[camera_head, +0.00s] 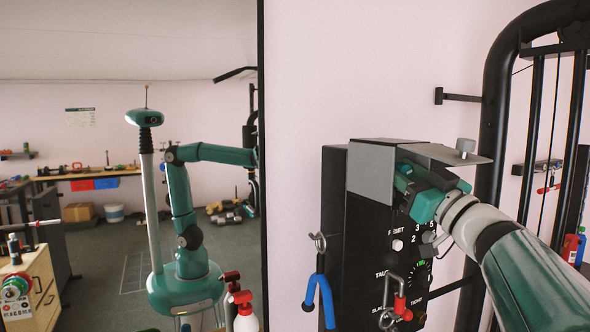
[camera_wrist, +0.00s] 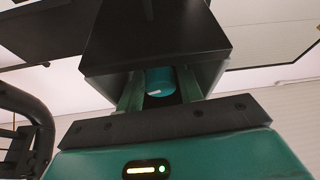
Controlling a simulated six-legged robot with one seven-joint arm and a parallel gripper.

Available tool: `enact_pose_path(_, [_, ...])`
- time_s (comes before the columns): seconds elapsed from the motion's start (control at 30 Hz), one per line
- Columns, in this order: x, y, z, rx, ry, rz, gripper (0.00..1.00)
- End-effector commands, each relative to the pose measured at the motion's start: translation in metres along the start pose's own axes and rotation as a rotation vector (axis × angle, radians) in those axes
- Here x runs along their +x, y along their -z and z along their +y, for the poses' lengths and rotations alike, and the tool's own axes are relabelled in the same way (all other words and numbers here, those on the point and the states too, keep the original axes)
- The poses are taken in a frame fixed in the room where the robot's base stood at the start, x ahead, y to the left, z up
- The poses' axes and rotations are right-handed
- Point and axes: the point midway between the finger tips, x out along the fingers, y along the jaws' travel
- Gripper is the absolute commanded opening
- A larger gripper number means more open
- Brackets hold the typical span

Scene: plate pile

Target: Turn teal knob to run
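The teal knob (camera_wrist: 160,82) shows in the wrist view inside a dark hooded recess, with a small white mark on its face. My gripper (camera_wrist: 161,92) has one finger on each side of the knob, with narrow dark gaps between; it looks open. In the head view my gripper (camera_head: 408,178) reaches in under the grey hood (camera_head: 371,174) at the top of a black control panel (camera_head: 365,235). The knob's position lettering is hidden from me there, and the hood and gripper cover the knob.
Below, the panel has a white reset button (camera_head: 397,245), a dial (camera_head: 421,272) and a red-handled part (camera_head: 402,309). A black tubular frame (camera_head: 497,110) stands close at right. A mirror (camera_head: 120,200) fills the left.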

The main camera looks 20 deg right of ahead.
Motion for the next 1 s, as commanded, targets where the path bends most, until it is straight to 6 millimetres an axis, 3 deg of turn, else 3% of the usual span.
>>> enact_pose_path(0.03, [0.0000,0.0000,-0.0002,0.000,0.000,0.000,0.26])
enact_pose_path(0.13, [0.0003,-0.0002,-0.0003,0.000,0.001,0.000,0.06])
enact_pose_path(0.53, [0.0024,-0.0021,-0.0003,-0.051,0.024,-0.001,0.06])
enact_pose_path(1.0, [0.0033,-0.0027,-0.0007,-0.355,0.150,-0.003,0.06])
